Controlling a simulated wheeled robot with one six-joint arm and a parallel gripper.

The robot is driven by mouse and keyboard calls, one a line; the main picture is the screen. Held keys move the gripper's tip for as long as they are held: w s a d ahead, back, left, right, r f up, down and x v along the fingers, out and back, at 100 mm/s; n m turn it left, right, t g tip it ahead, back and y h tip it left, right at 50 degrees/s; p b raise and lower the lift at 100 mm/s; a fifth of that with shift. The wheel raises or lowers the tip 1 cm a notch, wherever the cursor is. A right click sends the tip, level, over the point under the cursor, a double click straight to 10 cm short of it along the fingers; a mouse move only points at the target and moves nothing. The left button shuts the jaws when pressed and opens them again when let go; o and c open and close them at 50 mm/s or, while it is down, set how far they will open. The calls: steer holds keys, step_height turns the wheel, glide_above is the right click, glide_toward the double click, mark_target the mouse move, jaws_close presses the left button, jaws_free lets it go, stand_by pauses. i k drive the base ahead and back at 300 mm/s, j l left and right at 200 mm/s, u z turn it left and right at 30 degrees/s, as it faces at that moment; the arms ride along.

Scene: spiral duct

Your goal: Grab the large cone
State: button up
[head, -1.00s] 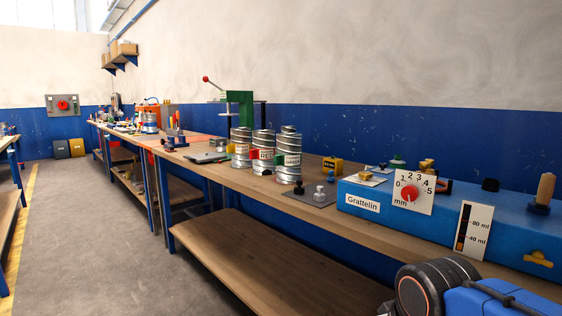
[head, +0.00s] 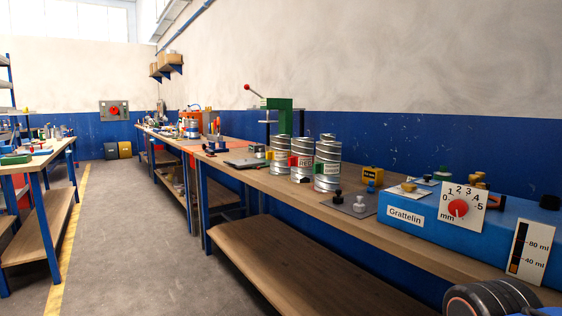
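I cannot make out a large cone for certain in the head view. Three ribbed metal spiral duct pieces stand upright on the long wooden bench: a left one (head: 281,152), a middle one (head: 301,162) and a right one (head: 327,170). They have coloured labels. My gripper is not in view; only a dark round joint, likely of my own arm, shows at the bottom right corner.
The bench (head: 262,183) runs along the right wall. It bears a blue box marked Grattelin (head: 405,213), a green press (head: 278,119), and a grey plate (head: 349,207) with small knobbed pieces. Another bench (head: 45,157) stands left. The grey floor (head: 140,230) between them is clear.

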mark_target(261, 156)
steer(key=i+j+u, duration=0.65)
steer(key=i+u, duration=0.3)
steer(key=i+j+u, duration=0.15)
steer(key=i, duration=0.7)
steer(key=i+j+u, duration=0.1)
steer(key=i, duration=0.75)
steer(key=i+j+z, duration=0.1)
steer(key=i+z, duration=0.3)
steer(key=i+j+z, duration=0.15)
steer(key=i+z, duration=0.25)
steer(key=i+j+z, duration=0.2)
steer(key=z, duration=0.2)
steer(key=i+j+z, duration=0.25)
steer(key=j+z, duration=0.2)
